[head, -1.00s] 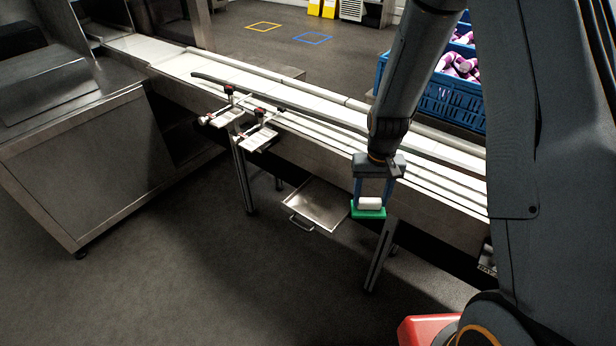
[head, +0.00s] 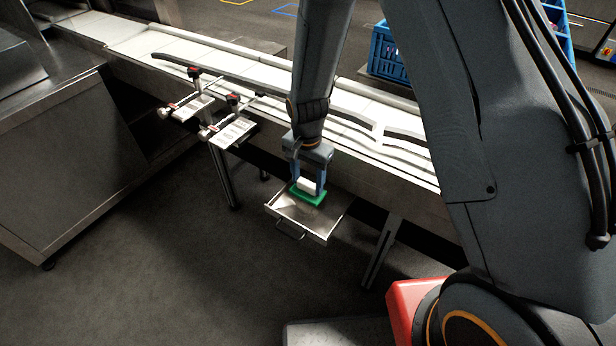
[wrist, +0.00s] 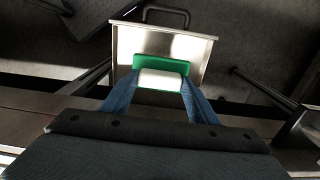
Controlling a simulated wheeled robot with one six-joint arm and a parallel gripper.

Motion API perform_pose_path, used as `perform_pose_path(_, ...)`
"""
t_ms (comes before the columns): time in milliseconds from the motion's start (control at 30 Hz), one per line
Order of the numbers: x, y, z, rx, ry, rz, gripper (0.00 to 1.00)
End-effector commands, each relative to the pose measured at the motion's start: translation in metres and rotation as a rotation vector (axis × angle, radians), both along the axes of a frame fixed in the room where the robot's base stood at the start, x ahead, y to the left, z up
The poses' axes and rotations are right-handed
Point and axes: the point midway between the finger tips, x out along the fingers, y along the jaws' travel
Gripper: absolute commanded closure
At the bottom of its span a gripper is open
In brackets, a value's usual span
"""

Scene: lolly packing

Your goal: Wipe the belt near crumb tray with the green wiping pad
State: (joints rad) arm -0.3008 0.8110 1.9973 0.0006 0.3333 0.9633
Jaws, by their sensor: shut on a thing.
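My gripper (head: 308,184) is shut on the white handle of the green wiping pad (head: 303,196). In the head view the pad appears in front of the belt's near side, overlapping the crumb tray. The crumb tray (head: 325,225) is a shallow metal tray with a handle, sticking out below the belt (head: 345,140). In the wrist view the green pad (wrist: 186,66) hangs level between the blue fingers, with the crumb tray (wrist: 206,56) beyond it. The pad seems to be above the tray; I cannot tell the exact gap. The pad's underside is hidden.
Two clamp-like brackets with red knobs (head: 233,99) stand on the belt's near edge, left of my gripper. A guide rail (head: 178,62) runs along the belt. A blue crate (head: 385,55) stands behind it. A steel cabinet (head: 60,150) is at left. The floor in front is clear.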

Motion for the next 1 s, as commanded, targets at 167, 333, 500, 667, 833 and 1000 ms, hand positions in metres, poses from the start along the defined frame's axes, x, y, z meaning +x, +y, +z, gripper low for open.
perform_pose_path(167,0.000,0.000,-0.021,0.000,0.001,0.001,0.64)
perform_pose_path(333,0.001,0.000,-0.039,0.000,0.000,0.001,0.64)
perform_pose_path(500,0.000,0.000,-0.057,0.000,0.001,0.000,0.64)
perform_pose_path(667,0.001,0.000,-0.071,0.000,0.000,0.000,0.64)
perform_pose_path(833,0.000,0.000,-0.078,0.000,0.000,0.000,0.64)
perform_pose_path(1000,0.000,0.000,-0.078,0.000,0.000,0.000,0.64)
